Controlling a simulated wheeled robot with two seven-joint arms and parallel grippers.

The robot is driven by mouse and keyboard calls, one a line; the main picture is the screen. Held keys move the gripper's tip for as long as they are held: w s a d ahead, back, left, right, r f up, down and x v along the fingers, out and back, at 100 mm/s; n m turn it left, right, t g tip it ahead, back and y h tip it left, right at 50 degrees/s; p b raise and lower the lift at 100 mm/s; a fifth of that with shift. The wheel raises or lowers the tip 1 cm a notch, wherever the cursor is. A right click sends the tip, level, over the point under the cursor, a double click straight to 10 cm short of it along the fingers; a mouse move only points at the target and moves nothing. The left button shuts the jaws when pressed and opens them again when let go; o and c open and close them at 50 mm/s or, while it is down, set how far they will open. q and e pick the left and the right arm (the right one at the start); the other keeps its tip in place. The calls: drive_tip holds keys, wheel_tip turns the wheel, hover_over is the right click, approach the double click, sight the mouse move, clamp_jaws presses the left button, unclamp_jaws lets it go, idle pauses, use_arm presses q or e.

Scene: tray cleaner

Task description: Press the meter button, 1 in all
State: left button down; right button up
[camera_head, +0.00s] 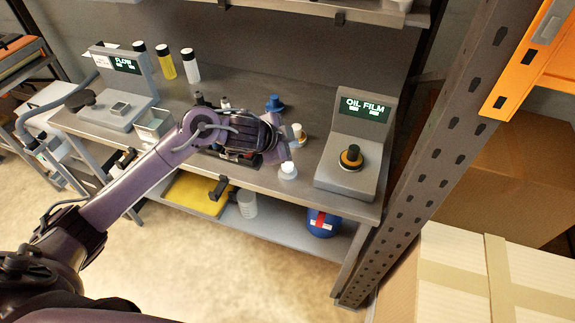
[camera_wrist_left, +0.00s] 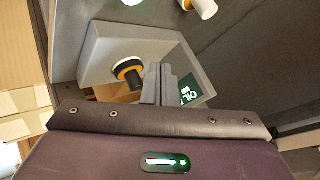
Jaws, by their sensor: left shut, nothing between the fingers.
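The oil film meter (camera_head: 361,125) stands at the right end of the workbench, with a lit green display. On its sloping base sits a black round button-like knob with an orange ring (camera_head: 350,158); both also show in the left wrist view, the knob (camera_wrist_left: 128,72) beside my fingers. A second meter labelled FLOW (camera_head: 120,85) stands at the bench's left end, with a small square pad. My left gripper (camera_head: 287,146) is shut and empty, left of the oil film meter and apart from the knob in the head view. Its fingers (camera_wrist_left: 158,82) partly cover the meter's display in the wrist view.
Small bottles stand on the bench, including a blue-capped one (camera_head: 274,104) and a white one (camera_head: 288,171) near my gripper. Taller bottles (camera_head: 165,62) stand at the back left. A grey perforated post (camera_head: 430,165) and cardboard boxes (camera_head: 470,280) bound the right side.

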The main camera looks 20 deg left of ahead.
sight(284, 167)
use_arm(q)
drive_tip(key=shift+w+a+r+m, duration=0.15)
drive_tip(key=shift+w+a+r, duration=0.05)
drive_tip(key=shift+a+r, duration=0.3)
drive_tip(key=shift+w+a+r+m, duration=0.15)
drive_tip(key=shift+a+r, duration=0.3)
drive_tip(key=shift+a, duration=0.05)
use_arm(e)
drive_tip(key=shift+d, duration=0.3)
drive_tip(key=shift+f, duration=0.1)
use_arm(q)
wheel_tip(284, 167, down, 8)
drive_tip(key=b, duration=0.8)
drive_tip(key=shift+f+b, duration=0.3)
drive_tip(key=shift+f, duration=0.1)
use_arm(e)
wheel_tip(284, 167, down, 8)
drive_tip(key=shift+f, duration=0.2)
use_arm(q)
drive_tip(key=shift+f, duration=0.4)
use_arm(e)
drive_tip(key=shift+f, duration=0.1)
